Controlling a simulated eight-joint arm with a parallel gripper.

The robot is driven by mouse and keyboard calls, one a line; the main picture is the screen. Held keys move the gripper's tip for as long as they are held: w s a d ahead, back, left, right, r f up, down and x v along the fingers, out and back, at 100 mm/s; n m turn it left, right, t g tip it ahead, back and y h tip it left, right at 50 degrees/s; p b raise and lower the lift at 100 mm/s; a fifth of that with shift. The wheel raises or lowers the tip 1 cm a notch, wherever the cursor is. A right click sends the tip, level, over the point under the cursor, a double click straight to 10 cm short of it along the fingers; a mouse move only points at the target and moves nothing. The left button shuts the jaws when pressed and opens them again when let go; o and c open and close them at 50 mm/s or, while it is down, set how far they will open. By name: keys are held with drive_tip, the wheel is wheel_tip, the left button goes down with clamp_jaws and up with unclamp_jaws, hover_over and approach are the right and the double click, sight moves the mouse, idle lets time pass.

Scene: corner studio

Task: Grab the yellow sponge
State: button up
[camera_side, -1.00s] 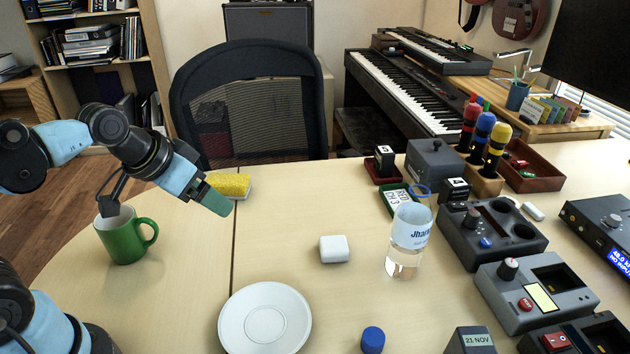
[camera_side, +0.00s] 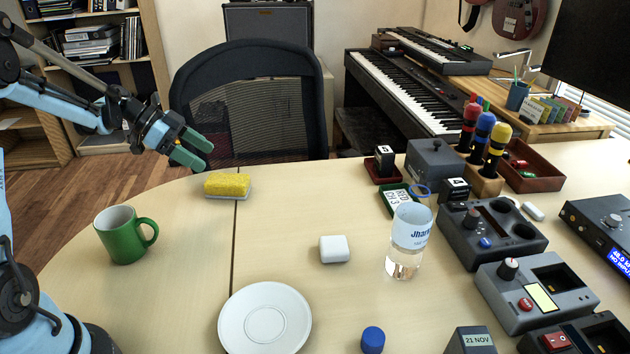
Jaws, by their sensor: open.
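The yellow sponge (camera_side: 228,185) lies flat on the table near its far edge, left of centre. It has a yellow upper side and a pale grey layer beneath. My gripper (camera_side: 204,156) is in the air, up and to the left of the sponge in the picture. Its two green fingers are apart and nothing is between them. They point down and to the right, and they do not touch the sponge.
A green mug (camera_side: 123,236) stands at the table's left. A black chair (camera_side: 250,110) is behind the table. The wood around the sponge is clear.

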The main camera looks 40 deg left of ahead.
sight(217, 179)
drive_tip(key=a+f+m, duration=0.1)
drive_tip(key=a, duration=0.1)
drive_tip(key=s+a+f+m+t+h, duration=0.1)
drive_tip(key=a+f, duration=0.1)
drive_tip(key=a, duration=0.1)
drive_tip(key=s+a+f+m+h, duration=0.1)
drive_tip(key=a, duration=0.1)
drive_tip(key=shift+s+a+f+m+t, duration=0.1)
drive_tip(key=shift+a+f+m+t, duration=0.05)
drive_tip(key=shift+a+m+t, duration=0.25)
drive_tip(key=shift+d+f, duration=0.15)
drive_tip(key=x, duration=1.1)
drive_tip(key=shift+w+d+f, duration=0.1)
drive_tip(key=shift+w+d, duration=0.1)
drive_tip(key=shift+d, duration=0.1)
drive_tip(key=shift+c, duration=0.5)
drive_tip(key=c, duration=0.7)
